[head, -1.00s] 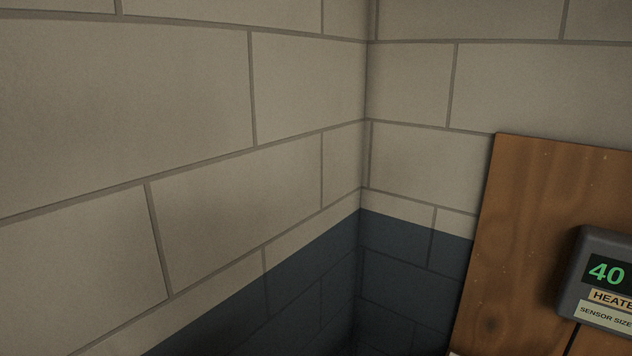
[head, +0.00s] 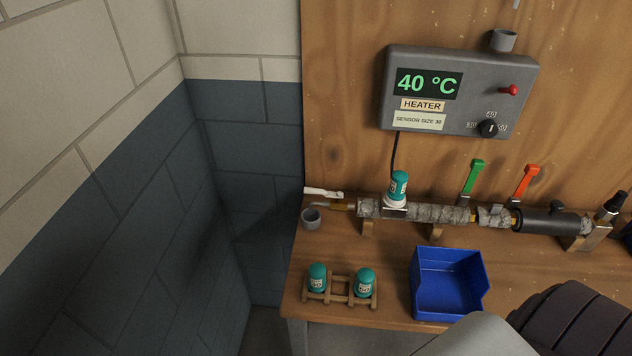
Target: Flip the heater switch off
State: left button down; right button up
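The heater box (head: 460,65) is a grey unit on the upright wooden board in the head view. Its green display reads 40 °C above a HEATER label. A red switch lever (head: 508,90) sticks out at the right of its face, pointing right. Below it is a black round dial (head: 487,128) with small printed marks around it. Neither of my grippers can be made out in the view. A grey part and a dark ribbed part at the lower right look like my own arm and are well below the heater box.
A wooden bench (head: 385,312) holds a wrapped pipe (head: 435,214) with a green lever (head: 473,180) and a red-orange lever (head: 525,180). One teal-topped sensor (head: 397,186) sits on the pipe; two stand in a wooden rack (head: 340,286). A blue bin (head: 447,278) stands beside them.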

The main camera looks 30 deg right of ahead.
aim_at(512, 90)
jog(key=z, duration=2.3)
